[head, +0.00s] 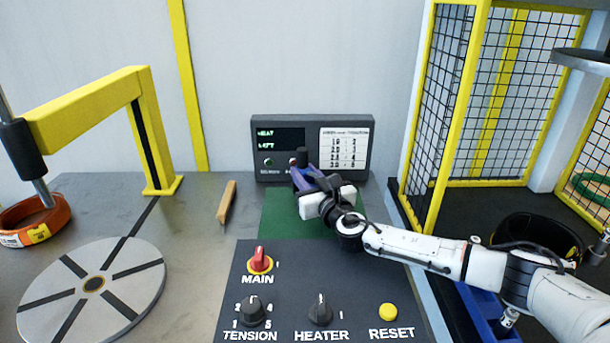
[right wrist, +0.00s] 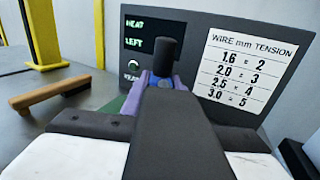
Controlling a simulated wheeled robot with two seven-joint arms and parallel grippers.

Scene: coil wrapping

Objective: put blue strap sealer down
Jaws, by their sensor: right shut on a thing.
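The blue strap sealer (head: 301,176), blue-purple with a black upright handle, is in my right gripper (head: 318,194) at the back of the green mat (head: 285,222). In the right wrist view the sealer (right wrist: 163,78) shows beyond my gripper's dark body, its black handle standing in front of the display panel. The gripper is shut on it. Its underside is hidden, so I cannot tell whether it touches the mat. My left gripper is not in view.
The display panel (head: 313,148) stands close behind the sealer. A wooden-handled tool (head: 226,202) lies left of the mat. The control panel (head: 284,283) is in front. A turntable (head: 92,286) and an orange coil (head: 36,222) are at left; a yellow mesh cage (head: 441,120) is at right.

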